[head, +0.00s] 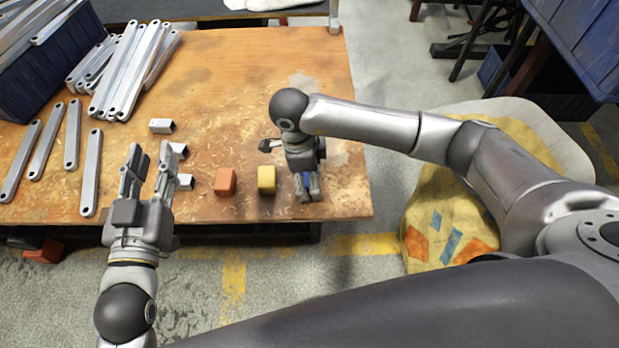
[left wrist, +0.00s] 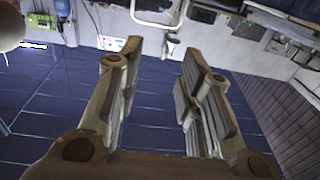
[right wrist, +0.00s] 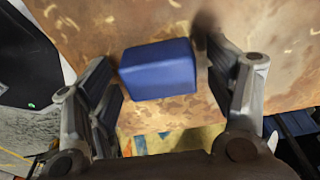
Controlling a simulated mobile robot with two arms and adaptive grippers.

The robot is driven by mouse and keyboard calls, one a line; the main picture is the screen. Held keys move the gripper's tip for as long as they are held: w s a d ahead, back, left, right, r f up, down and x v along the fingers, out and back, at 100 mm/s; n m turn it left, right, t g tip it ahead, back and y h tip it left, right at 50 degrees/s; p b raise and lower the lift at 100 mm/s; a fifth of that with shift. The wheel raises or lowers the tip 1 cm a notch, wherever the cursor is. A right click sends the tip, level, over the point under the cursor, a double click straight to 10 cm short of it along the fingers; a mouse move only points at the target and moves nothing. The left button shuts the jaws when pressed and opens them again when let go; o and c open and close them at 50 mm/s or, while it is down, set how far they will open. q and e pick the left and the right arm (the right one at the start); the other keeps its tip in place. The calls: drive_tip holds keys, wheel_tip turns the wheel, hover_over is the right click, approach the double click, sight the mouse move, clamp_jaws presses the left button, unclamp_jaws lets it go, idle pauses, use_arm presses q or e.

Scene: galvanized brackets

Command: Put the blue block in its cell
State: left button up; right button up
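The blue block (right wrist: 158,70) lies on the wooden table between the fingers of my right gripper (right wrist: 170,62) in the right wrist view. The fingers stand apart, with a clear gap on the block's right side; the left finger is close to it. In the head view, only a sliver of the blue block (head: 306,180) shows between the fingers of my right gripper (head: 308,194), near the table's right front. My left gripper (head: 149,158) is open and empty over the table's front edge. In the left wrist view its fingers (left wrist: 165,65) are spread. I cannot make out any cell.
A yellow block (head: 266,180) and an orange block (head: 225,182) stand left of my right gripper. Small metal pieces (head: 161,126) lie near my left gripper. Long galvanized brackets (head: 125,75) lie at the left, beside a dark blue bin (head: 45,75). The table's middle back is clear.

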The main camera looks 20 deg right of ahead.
drive_tip(key=c, duration=1.1)
drive_tip(key=shift+r, duration=0.1)
